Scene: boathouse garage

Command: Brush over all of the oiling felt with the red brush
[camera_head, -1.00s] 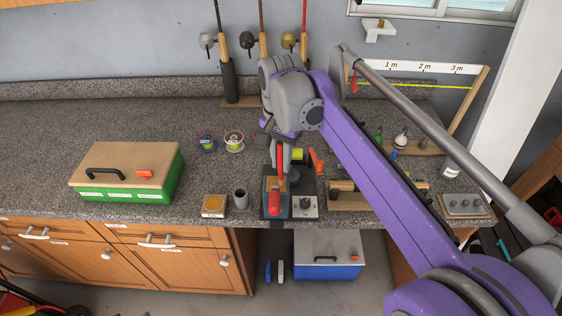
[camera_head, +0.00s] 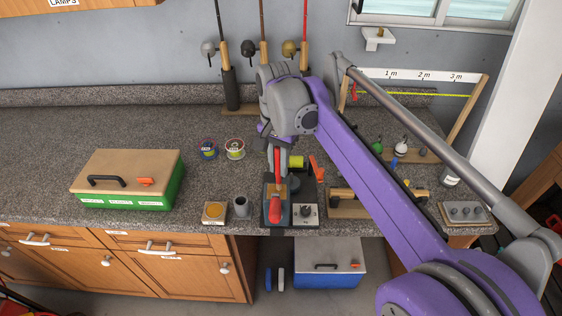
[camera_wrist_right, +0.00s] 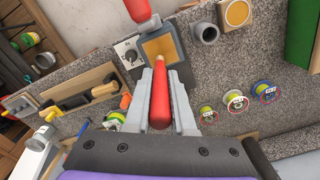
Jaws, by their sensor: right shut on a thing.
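My right gripper (camera_wrist_right: 160,88) is shut on the red brush (camera_wrist_right: 161,108); the brush's red handle lies between the fingers, with a tan tip pointing away from the wrist. In the head view the brush (camera_head: 277,163) hangs steeply above the bench. Its tip is over or on the orange-tan felt (camera_wrist_right: 160,46), which sits in a blue-grey frame on a dark base with a dial; I cannot tell whether they touch. In the head view the felt (camera_head: 270,188) is partly hidden by the brush and red parts. My left gripper is not in view.
A red handle or knob (camera_head: 275,214) stands at the front of the dark base. To its left are a grey cup (camera_head: 241,205) and a small box with a yellow pad (camera_head: 214,212). A green box (camera_head: 125,180) stands farther left. Line spools (camera_head: 234,148) lie behind.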

